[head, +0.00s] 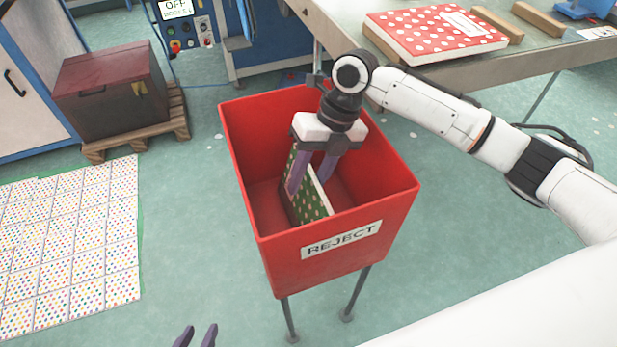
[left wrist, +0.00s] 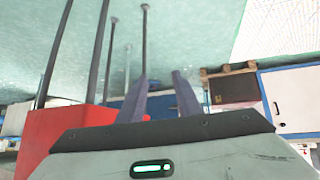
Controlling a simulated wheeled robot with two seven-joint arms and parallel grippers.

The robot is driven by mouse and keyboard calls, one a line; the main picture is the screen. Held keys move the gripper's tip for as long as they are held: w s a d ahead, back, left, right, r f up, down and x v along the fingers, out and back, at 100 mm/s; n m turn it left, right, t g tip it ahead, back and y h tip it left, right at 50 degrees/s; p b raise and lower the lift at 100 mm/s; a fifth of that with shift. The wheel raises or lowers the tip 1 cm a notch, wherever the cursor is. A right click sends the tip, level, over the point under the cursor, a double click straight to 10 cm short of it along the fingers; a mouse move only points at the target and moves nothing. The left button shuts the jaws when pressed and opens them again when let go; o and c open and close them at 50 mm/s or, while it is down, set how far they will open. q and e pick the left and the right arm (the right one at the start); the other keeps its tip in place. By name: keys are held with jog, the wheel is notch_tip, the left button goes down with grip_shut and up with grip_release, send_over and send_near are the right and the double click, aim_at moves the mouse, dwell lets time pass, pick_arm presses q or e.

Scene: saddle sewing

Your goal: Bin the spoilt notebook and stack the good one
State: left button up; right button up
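A green notebook with pale dots (head: 311,204) is tilted inside the red REJECT bin (head: 285,262), its lower part hidden by the bin's front wall. My right gripper (head: 309,186) reaches down into the bin, one finger on each side of the green notebook, and appears shut on it. A red notebook with white dots (head: 428,40) lies flat on the table at the upper right. My left gripper (head: 196,337) is open and empty at the bottom edge of the head view. Its fingers also show in the left wrist view (left wrist: 160,88).
The table (head: 490,80) also carries wooden blocks (head: 496,26). A dark box (head: 110,82) stands on a pallet (head: 137,140) at the left. Dotted sheets (head: 70,240) cover the left floor. A machine with an OFF sign (head: 175,9) stands behind the bin.

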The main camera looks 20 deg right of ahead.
pick_arm(q)
jog(key=shift+f, duration=0.1)
dwell(0.3)
